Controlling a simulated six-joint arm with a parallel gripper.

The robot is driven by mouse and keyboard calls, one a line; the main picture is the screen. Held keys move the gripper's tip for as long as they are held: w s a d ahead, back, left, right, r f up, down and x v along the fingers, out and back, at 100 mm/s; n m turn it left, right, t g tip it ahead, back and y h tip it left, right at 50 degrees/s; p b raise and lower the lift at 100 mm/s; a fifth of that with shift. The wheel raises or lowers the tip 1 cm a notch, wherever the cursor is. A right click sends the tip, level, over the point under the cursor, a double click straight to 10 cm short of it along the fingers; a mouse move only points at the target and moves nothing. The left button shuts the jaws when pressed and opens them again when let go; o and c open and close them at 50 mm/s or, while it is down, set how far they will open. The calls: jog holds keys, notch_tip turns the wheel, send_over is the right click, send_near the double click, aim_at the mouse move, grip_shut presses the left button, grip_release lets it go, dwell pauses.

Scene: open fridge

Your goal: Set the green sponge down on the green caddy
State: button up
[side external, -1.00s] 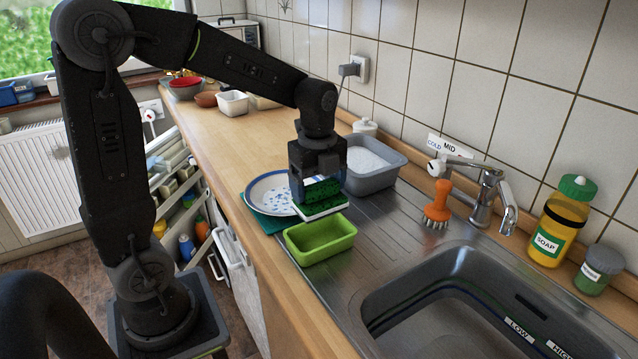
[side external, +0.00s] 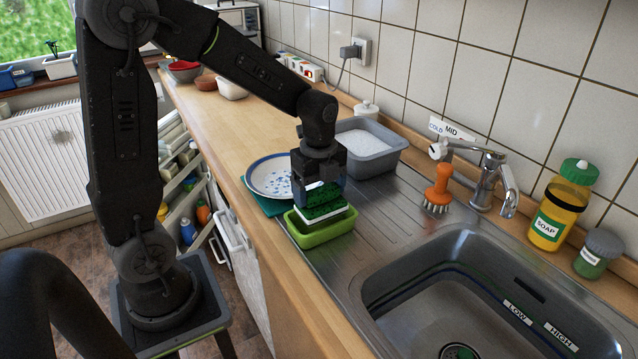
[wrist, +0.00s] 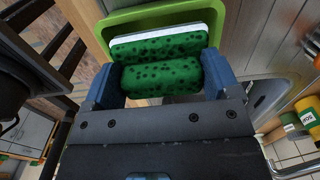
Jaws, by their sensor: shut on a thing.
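The green sponge (side external: 320,203) is dark green and speckled, with a white layer below. My gripper (side external: 318,188) is shut on it, with a blue finger on each side in the wrist view (wrist: 163,80). The sponge (wrist: 160,62) is right at the green caddy (side external: 322,236), over its opening. The caddy is a light green open tray on the steel drainboard. Its far rim also shows in the wrist view (wrist: 150,14). The sponge hides the caddy's inside, so I cannot tell whether they touch.
A white and blue plate (side external: 268,175) lies on a teal mat behind the caddy. A grey basin (side external: 372,150) stands behind to the right. An orange brush (side external: 438,188) stands near the tap (side external: 490,180). The sink (side external: 450,290) is at the front right.

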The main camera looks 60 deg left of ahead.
jog(key=shift+f, duration=0.1)
jog(key=o, duration=0.8)
jog(key=shift+c, duration=0.8)
jog(key=shift+r, duration=3.55)
